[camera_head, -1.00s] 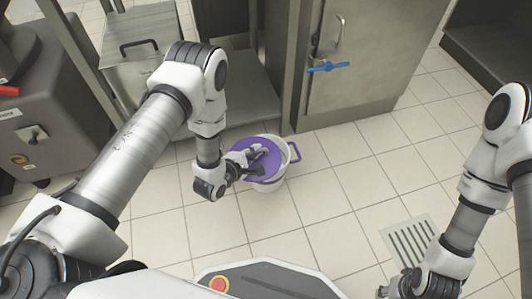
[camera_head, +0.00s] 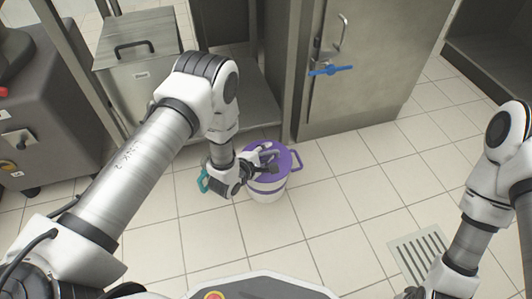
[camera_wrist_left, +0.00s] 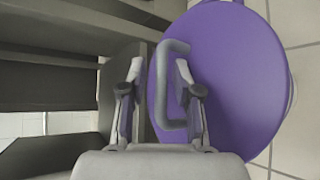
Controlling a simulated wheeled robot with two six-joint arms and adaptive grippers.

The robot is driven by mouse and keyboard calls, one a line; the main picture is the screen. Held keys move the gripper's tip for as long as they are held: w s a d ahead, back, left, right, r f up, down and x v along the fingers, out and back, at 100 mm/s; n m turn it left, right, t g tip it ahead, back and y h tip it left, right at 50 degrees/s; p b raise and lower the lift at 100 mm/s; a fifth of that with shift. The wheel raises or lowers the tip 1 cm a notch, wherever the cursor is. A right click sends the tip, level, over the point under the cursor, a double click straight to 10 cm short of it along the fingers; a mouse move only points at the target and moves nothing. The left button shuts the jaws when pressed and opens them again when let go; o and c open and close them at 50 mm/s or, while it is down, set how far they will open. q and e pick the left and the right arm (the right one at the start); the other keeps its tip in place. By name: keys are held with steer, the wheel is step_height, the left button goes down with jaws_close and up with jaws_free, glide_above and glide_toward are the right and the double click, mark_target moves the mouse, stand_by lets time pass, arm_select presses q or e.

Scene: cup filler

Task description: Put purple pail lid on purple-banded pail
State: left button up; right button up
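The purple pail lid (camera_head: 283,158) lies over the top of the white purple-banded pail (camera_head: 268,194) in the head view, looking level with its rim. A purple side handle (camera_head: 298,162) sticks out at the pail's right. In the left wrist view the lid (camera_wrist_left: 235,80) is a large purple disc with a grey loop handle (camera_wrist_left: 174,48). My left gripper (camera_wrist_left: 157,85) is open, its fingers on either side of the handle bar, with a gap showing on the left. My right gripper is mostly cut off at the bottom edge of the head view, so its fingers cannot be made out.
A teal handle-like piece (camera_head: 203,180) shows partly behind my left wrist. A metal cabinet with a blue lever (camera_head: 331,70) stands behind the pail, and a lidded steel bin (camera_head: 140,60) at the back left. Tiled floor right of the pail is clear, with a drain grate (camera_head: 420,255).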

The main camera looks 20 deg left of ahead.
arm_select(q)
steer(key=shift+s+r, duration=0.2)
steer(key=s+a+r+m+g+y+p, duration=0.15)
steer(key=s+a+m+g+p, duration=0.35)
steer(key=s+m, duration=0.9)
steer(key=s+a+r+m+g+y+p, duration=0.2)
steer(key=s+m+g, duration=0.45)
steer(key=s, duration=1.45)
step_height(320, 180, up, 41)
steer(key=n+g+p, duration=0.1)
steer(key=p, duration=4.1)
steer(key=shift+a, duration=0.25)
